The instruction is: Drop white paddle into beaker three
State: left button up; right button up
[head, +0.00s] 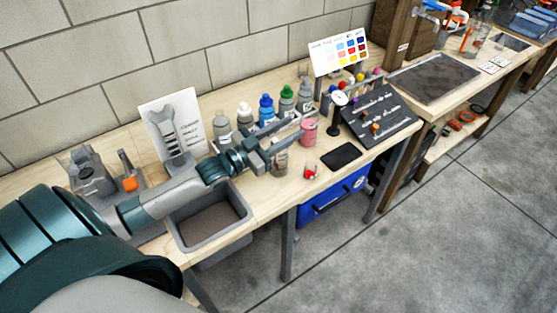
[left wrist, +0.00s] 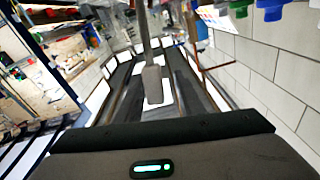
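My left gripper (head: 301,126) reaches over the bench in front of the row of bottles. Its two fingers are apart. In the left wrist view, a pale grey-white paddle-like piece with a thin stem (left wrist: 153,85) shows between the fingers, with room on both sides of it; I cannot tell whether it touches them. A beaker with brownish-grey contents (head: 280,162) stands just below the gripper, partly hidden by it. A beaker with pink contents (head: 309,133) stands just right of the fingertips. I cannot read which beaker is three. My right gripper is not in view.
Bottles with white, blue and green caps (head: 266,107) line the back. A grey sink (head: 210,215) lies under my left arm. A dark sloped panel (head: 381,117), a black pad (head: 341,157) and a small red-and-white item (head: 310,172) are to the right.

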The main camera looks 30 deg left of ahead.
pick_arm(q)
jog(key=shift+s, duration=0.1)
